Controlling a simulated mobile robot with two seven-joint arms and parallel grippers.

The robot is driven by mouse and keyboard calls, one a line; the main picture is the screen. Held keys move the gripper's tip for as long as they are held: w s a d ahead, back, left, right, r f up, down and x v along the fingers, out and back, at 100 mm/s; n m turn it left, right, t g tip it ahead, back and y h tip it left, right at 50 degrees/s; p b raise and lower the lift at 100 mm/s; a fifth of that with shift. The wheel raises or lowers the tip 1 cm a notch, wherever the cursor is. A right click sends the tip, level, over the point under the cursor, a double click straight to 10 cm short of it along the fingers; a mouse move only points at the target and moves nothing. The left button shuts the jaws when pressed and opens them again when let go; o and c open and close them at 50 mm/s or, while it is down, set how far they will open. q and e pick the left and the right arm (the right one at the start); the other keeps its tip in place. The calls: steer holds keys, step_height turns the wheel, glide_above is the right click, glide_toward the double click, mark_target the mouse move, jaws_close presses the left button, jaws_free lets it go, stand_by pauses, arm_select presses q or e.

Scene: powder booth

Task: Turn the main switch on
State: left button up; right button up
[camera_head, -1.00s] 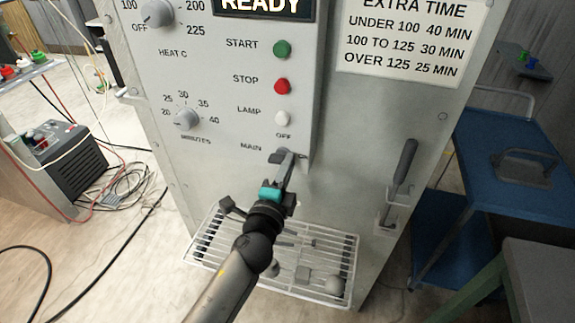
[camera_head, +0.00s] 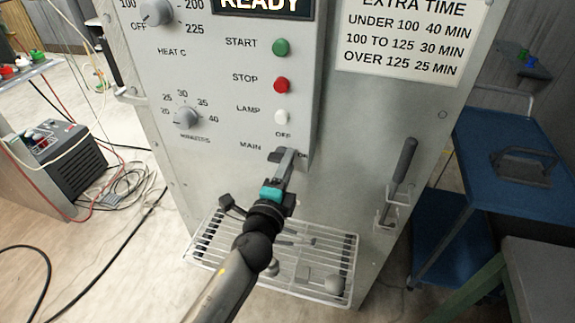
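The main switch (camera_head: 277,154) is on the lower part of the grey control panel, right of the MAIN label and below the OFF label. My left gripper (camera_head: 287,158) reaches up to it from below, with its fingertips at the switch. The fingers cover most of the switch, so its exact position is hidden. I cannot tell whether the fingers are closed on it or only touch it. Part of an ON label shows right of the fingertips. The lamp (camera_head: 282,117) above looks white and unlit. My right gripper is not in view.
A green START button (camera_head: 281,47), a red STOP button (camera_head: 282,85) and the minutes dial (camera_head: 186,117) are on the same panel. A wire rack (camera_head: 340,240) juts out below. A dark door handle (camera_head: 404,160) and a blue cart (camera_head: 520,130) are at the right.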

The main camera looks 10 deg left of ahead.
arm_select(q)
steer(key=s+b, duration=0.3)
steer(key=s, duration=1.2)
steer(key=shift+s+a, duration=0.15)
steer(key=shift+a, duration=0.1)
stand_by(0.3)
